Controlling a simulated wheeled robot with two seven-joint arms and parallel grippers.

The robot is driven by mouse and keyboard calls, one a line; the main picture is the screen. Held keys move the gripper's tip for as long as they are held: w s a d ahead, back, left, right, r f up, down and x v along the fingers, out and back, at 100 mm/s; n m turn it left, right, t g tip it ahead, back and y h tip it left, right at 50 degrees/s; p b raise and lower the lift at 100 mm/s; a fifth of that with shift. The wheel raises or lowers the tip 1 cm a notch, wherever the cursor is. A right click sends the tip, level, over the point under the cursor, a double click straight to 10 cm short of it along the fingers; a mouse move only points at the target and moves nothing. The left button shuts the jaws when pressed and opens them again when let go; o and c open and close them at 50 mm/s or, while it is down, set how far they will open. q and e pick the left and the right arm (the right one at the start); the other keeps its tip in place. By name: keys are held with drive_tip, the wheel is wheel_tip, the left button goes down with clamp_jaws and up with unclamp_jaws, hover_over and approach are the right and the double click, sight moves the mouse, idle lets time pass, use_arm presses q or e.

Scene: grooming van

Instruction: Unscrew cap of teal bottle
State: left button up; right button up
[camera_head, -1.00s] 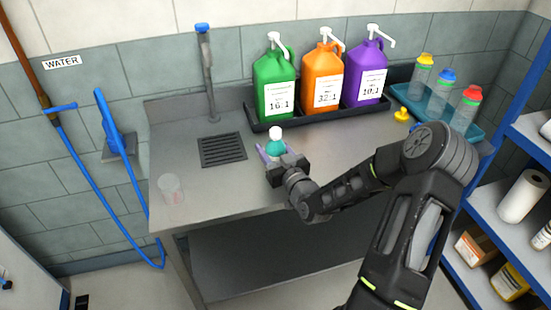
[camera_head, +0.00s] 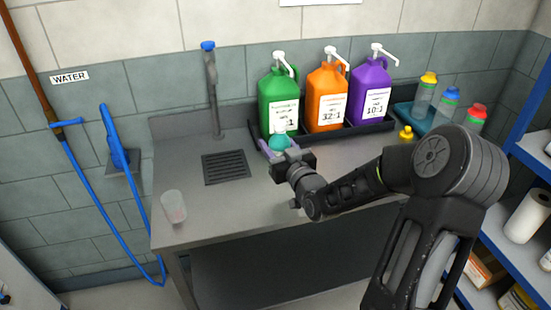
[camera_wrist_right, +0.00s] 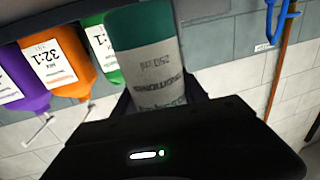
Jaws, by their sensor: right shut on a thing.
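The teal bottle (camera_head: 279,142) is upright in the head view, in front of the green jug, and its white cap is hard to make out against the jug's label. My right gripper (camera_head: 284,156) is shut on the bottle. In the right wrist view the bottle (camera_wrist_right: 150,60) sits between the dark fingers of the right gripper (camera_wrist_right: 158,97). Its teal part and its pale label with print show there, and its cap is not in that view. My left gripper is not in view.
Green (camera_head: 278,98), orange (camera_head: 326,98) and purple (camera_head: 369,92) pump jugs stand in a black tray behind the bottle. A clear cup (camera_head: 173,206) is at the steel table's front left. A drain grate (camera_head: 226,167) and tap (camera_head: 211,90) are left. Capped bottles stand at right.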

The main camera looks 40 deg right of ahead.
drive_tip(key=shift+r, duration=1.05)
drive_tip(key=o, duration=1)
clamp_jaws()
